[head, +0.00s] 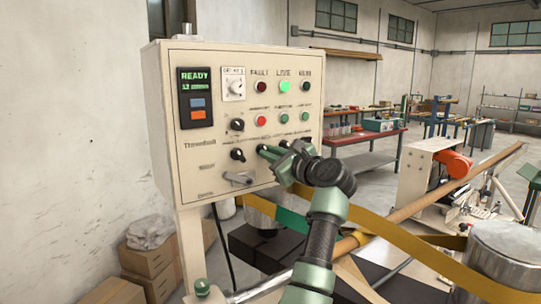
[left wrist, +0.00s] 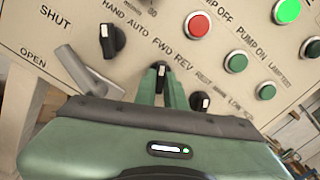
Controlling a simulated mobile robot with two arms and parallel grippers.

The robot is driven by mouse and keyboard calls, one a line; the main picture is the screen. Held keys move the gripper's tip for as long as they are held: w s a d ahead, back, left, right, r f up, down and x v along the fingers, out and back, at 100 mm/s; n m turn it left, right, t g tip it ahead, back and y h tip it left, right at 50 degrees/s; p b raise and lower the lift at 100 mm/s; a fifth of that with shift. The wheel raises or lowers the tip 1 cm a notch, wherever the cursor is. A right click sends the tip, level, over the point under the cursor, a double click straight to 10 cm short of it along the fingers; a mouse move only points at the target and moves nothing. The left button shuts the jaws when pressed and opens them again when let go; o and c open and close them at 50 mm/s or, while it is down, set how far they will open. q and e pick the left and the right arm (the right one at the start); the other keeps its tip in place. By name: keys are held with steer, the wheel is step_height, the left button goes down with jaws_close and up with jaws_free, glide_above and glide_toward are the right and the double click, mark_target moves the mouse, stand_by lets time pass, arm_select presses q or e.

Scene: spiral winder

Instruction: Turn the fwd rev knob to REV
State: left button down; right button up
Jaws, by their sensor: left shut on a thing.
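The fwd rev knob (left wrist: 161,70) is a small black knob with a pale mark, under the FWD and REV labels on the cream control panel (head: 214,115). In the left wrist view its mark points up in the picture, nearer FWD than REV as far as I can tell. My left gripper (left wrist: 160,86) has its two green fingers close on either side of the knob, shut on it. In the head view the left gripper (head: 270,153) reaches the lower right of the panel and hides most of the knob. My right gripper is in neither view.
Left of the knob are the HAND AUTO knob (left wrist: 112,40) and a grey SHUT/OPEN lever (left wrist: 82,70). Another black knob (left wrist: 199,101) sits close on the right. A green LIVE lamp (head: 284,86) is lit, and the display (head: 195,80) reads READY. A yellow band (head: 390,232) runs below.

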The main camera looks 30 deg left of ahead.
arm_select(q)
steer(key=shift+m+p, duration=0.8)
steer(key=shift+m, duration=5.4)
steer(key=c, duration=1.5)
jaws_free()
steer(key=shift+d+f, duration=0.1)
steer(key=shift+d, duration=0.05)
